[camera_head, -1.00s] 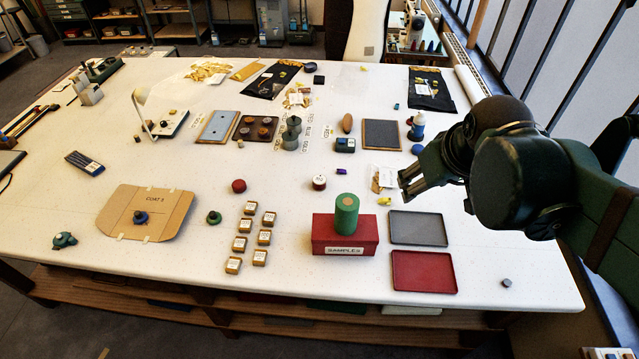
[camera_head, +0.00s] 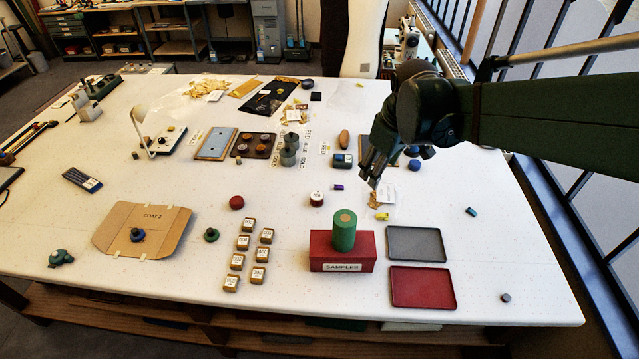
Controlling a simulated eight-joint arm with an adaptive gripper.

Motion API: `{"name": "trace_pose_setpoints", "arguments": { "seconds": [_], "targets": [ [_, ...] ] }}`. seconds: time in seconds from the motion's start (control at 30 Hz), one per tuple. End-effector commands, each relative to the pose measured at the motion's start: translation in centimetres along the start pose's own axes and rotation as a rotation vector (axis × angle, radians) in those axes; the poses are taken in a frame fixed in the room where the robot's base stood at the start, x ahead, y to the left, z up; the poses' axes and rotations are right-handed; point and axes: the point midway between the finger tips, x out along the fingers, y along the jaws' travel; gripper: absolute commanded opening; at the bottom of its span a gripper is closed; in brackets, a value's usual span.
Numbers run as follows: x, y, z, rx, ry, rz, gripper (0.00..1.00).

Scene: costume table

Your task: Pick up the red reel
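A small round red piece (camera_head: 237,202) lies on the white table, left of the middle. A short dark-red reel-like piece with a pale labelled top (camera_head: 316,198) stands to its right. I cannot tell for certain which of the two is the red reel. My gripper (camera_head: 371,172) hangs above the table, right of both pieces and apart from them. Its fingers point down and look parted, with nothing seen between them.
A green cylinder (camera_head: 344,230) stands on the red samples box (camera_head: 322,251). Grey (camera_head: 417,244) and red (camera_head: 423,288) trays lie to its right. Several small labelled boxes (camera_head: 236,261) stand left of it. A cardboard sheet (camera_head: 170,222) lies further left. Bare table surrounds the red pieces.

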Motion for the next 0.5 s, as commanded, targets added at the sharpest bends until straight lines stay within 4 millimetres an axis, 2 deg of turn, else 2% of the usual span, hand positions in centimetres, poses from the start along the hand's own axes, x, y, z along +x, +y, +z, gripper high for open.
{"name": "trace_pose_setpoints", "arguments": {
  "seconds": [0.1, 0.5],
  "targets": [
    [1.4, 0.2, -1.8, -0.058, -0.015, -0.017, 0.50],
    [6.8, 0.1, -7.0, -0.251, -0.063, -0.076, 0.50]
  ]
}}
